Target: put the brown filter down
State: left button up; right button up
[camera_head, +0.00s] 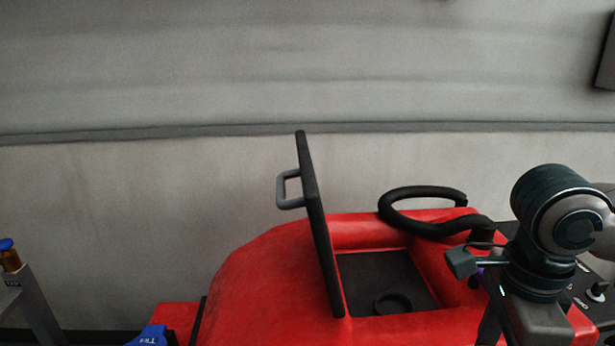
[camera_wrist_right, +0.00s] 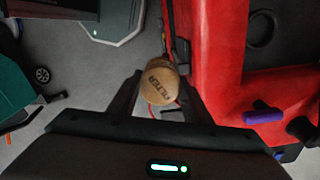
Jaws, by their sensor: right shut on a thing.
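The brown filter (camera_wrist_right: 160,84), a tan rounded piece marked "FILTER", is between the fingers of my right gripper (camera_wrist_right: 160,100) in the right wrist view. The right gripper is shut on it. The filter is beside the red scrubber body (camera_wrist_right: 218,60), above what looks like grey floor; I cannot tell how high. In the head view my right arm comes in at the right, and the filter and fingertips do not show there. My left gripper is not in view.
The red scrubber (camera_head: 270,270) has its dark lid (camera_head: 315,215) standing open over a recess (camera_head: 380,280). A teal machine (camera_wrist_right: 20,85) stands at left in the wrist view. A purple piece (camera_wrist_right: 263,116) is at right.

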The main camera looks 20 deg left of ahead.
jog(key=s+d+f+n, duration=0.1)
jog(key=f+n, duration=0.4)
jog(key=f, duration=0.5)
jog(key=s+d+f+n, duration=0.1)
jog(key=d+f+n, duration=0.3)
jog(key=f, duration=0.6)
jog(key=d+f+n, duration=0.3)
jog(key=f+n, duration=0.5)
jog(key=f, duration=0.2)
jog(key=shift+s+f, duration=0.15)
jog(key=shift+s, duration=0.25)
jog(key=shift+s, duration=0.15)
